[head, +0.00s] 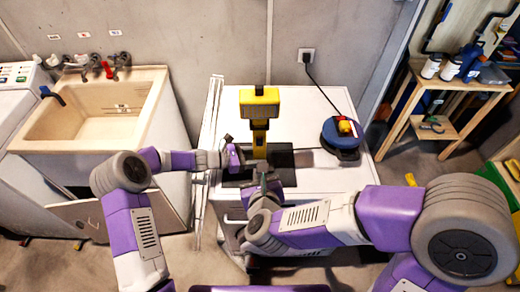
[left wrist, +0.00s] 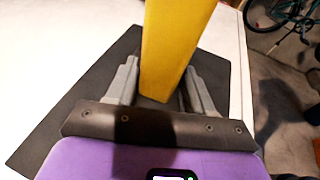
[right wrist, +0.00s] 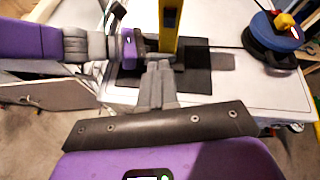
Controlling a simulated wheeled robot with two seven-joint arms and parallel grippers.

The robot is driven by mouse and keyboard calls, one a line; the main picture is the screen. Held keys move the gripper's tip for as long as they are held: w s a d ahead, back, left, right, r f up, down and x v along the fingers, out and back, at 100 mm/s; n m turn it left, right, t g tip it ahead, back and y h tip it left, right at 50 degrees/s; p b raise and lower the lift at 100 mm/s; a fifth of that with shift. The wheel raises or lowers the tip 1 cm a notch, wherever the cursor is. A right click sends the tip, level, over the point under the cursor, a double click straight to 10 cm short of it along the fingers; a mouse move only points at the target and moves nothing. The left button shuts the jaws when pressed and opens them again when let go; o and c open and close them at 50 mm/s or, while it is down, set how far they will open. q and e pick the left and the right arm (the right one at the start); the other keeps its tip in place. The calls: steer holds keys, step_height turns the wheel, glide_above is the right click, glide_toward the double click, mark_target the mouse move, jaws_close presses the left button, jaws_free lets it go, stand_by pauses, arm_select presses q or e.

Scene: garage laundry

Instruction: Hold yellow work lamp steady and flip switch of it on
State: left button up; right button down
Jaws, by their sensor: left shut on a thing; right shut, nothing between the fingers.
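The yellow work lamp (head: 259,110) stands upright on a dark mat (head: 284,157) on the white cabinet top. Its wide yellow head is on top, with a narrow stem below. My left gripper (head: 245,160) is at the lower stem from the left. In the left wrist view, its two fingers (left wrist: 160,88) are on either side of the yellow stem. My right gripper (head: 264,178) is in front of the lamp, near its base. In the right wrist view, its fingers (right wrist: 160,75) are together with nothing between them. I cannot make out the switch.
A blue round device (head: 341,136) with a yellow and red top sits at the right of the cabinet top (head: 316,100). A cord runs to a wall socket (head: 306,55). A sink (head: 95,110) stands left, a wooden shelf (head: 440,85) with bottles right.

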mark_target(260, 145)
steer(key=shift+s+d+r+m+t+h, duration=0.15)
steer(key=shift+s+r+m+h, duration=0.2)
steer(key=shift+m, duration=0.45)
steer(key=shift+s+d+r+m+t+h, duration=0.2)
steer(key=shift+r+m, duration=0.25)
steer(key=shift+m, duration=0.35)
steer(key=shift+w, duration=0.1)
steer(key=x, duration=1.3)
steer(key=shift+w+f, duration=0.2)
steer(key=shift+w, duration=0.1)
steer(key=shift+w+f, duration=0.25)
steer(key=shift+r, duration=0.15)
